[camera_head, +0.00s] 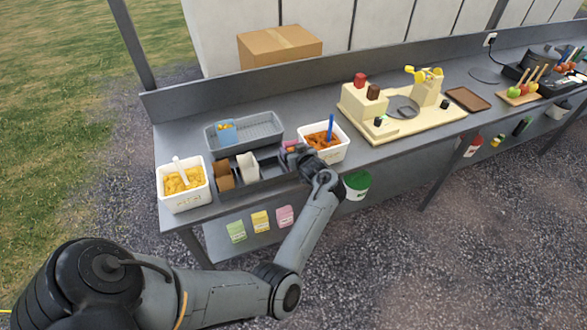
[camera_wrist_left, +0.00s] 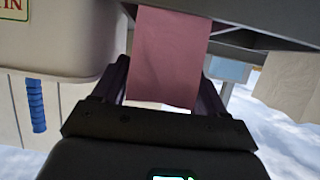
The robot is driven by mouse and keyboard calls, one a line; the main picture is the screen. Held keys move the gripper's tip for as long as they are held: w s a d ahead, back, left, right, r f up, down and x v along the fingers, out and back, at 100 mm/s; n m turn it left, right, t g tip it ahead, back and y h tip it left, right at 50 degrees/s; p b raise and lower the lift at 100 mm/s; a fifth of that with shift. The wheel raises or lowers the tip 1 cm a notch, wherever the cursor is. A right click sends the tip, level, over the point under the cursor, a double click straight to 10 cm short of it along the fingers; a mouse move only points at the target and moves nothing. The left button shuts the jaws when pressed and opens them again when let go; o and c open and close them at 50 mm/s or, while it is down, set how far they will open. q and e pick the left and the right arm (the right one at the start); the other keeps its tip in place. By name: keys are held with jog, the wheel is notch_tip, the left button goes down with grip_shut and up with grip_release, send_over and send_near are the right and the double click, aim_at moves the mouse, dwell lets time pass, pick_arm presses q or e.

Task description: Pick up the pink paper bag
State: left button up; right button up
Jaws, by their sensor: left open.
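The pink paper bag (camera_wrist_left: 168,55) stands out large in the left wrist view, between the two fingers of my left gripper (camera_wrist_left: 164,82). The fingers are open, one on each side of it; I cannot tell whether either touches it. In the head view, only a small pink part of the bag (camera_head: 291,146) shows behind my left gripper (camera_head: 292,156), at the right end of the dark bag holder (camera_head: 268,183). The gripper and wrist hide the rest. A brown bag (camera_head: 224,176) and a white bag (camera_head: 248,166) stand further left in the holder. My right gripper is not in view.
A white tub of orange food (camera_head: 345,152) stands close to the right of my gripper. A grey tray (camera_head: 268,128) with a blue container (camera_head: 228,132) lies behind the holder. A white tub of yellow food (camera_head: 166,201) stands left. A cream machine (camera_head: 408,130) is further right.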

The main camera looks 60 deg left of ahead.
pick_arm(q)
jog(key=shift+a+f, duration=0.1)
jog(key=shift+a, duration=0.25)
jog(key=c, duration=1)
